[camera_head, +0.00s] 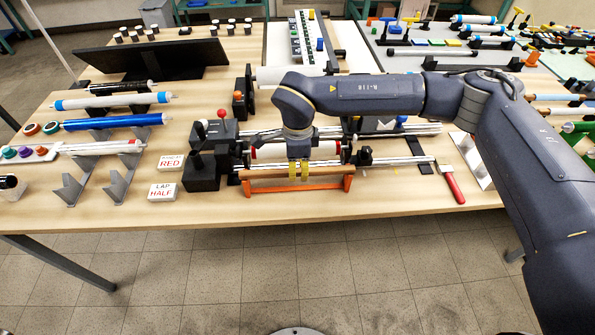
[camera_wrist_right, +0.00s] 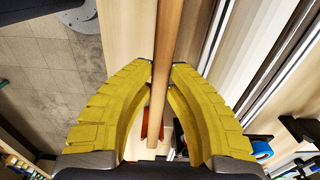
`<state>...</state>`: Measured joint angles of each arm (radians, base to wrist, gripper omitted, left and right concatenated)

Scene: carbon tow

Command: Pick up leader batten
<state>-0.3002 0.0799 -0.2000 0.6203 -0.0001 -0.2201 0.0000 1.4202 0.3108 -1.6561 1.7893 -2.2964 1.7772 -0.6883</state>
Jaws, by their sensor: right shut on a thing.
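The leader batten (camera_head: 265,173) is a slim wooden bar lying lengthwise near the table's front edge, just above an orange stand (camera_head: 296,188). I cannot tell whether it rests on the stand or is lifted off it. My right gripper (camera_head: 299,170) reaches down on it from above, near its middle. In the right wrist view the yellow fingers (camera_wrist_right: 160,68) are closed on either side of the batten (camera_wrist_right: 166,45), which runs between them. Part of the batten is hidden by the fingers. My left gripper is not in view.
Metal rails (camera_head: 395,161) and a white roll with red ends (camera_head: 322,149) lie just behind the batten. A black block (camera_head: 201,172) stands to its left, with white RED and HALF cards (camera_head: 163,191) beyond. A red-handled tool (camera_head: 453,188) lies to the right.

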